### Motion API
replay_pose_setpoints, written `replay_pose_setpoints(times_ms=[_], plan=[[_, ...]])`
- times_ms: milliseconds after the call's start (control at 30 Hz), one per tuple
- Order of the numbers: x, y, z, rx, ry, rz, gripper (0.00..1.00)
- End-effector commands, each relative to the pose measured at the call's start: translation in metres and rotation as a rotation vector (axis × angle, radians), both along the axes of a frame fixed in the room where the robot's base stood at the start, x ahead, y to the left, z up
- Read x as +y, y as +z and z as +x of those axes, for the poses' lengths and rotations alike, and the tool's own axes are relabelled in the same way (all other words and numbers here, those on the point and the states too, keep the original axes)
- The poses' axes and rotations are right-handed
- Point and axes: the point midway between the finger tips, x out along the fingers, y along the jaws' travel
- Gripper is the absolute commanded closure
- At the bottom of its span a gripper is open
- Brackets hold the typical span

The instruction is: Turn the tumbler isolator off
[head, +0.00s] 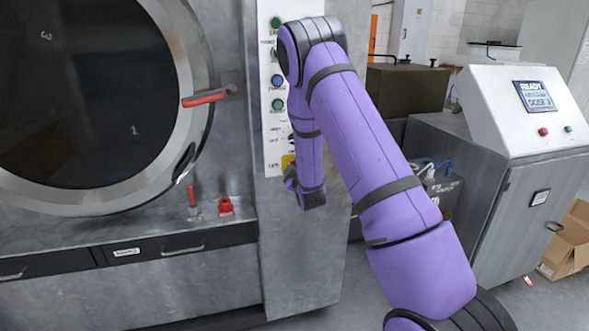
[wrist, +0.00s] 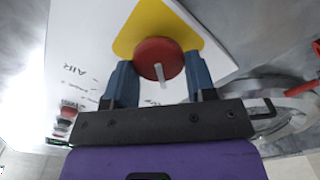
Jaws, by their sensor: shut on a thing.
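The tumbler isolator is a round red knob (wrist: 152,52) with a white pointer line, on a yellow plate (wrist: 140,22) fixed to the white control panel. In the wrist view the pointer points down the picture, toward my gripper's palm. My gripper (wrist: 161,78) has its two blue fingers on either side of the knob and is shut on it. In the head view only an edge of the yellow plate (head: 288,160) shows. The knob there is hidden behind my arm and gripper.
The panel (head: 272,110) carries several green and blue buttons above. The washer's round door with a red handle (head: 203,97) is at the left, with a red fitting (head: 225,206) below. A grey cabinet with a display (head: 537,96) stands at the right.

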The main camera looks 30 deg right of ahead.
Motion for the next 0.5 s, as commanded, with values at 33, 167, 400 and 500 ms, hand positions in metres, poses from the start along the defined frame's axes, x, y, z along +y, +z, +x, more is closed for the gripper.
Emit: replay_pose_setpoints(times_ms=[33, 167, 400, 500], plan=[[0.002, -0.001, 0.0003, 0.014, 0.003, -0.044, 0.73], [0.002, -0.0018, 0.0003, 0.049, 0.003, -0.163, 0.73], [0.0028, -0.0034, 0.0005, 0.108, 0.003, -0.373, 0.73], [0.0026, -0.0038, 0.0004, 0.13, 0.002, -0.449, 0.73]])
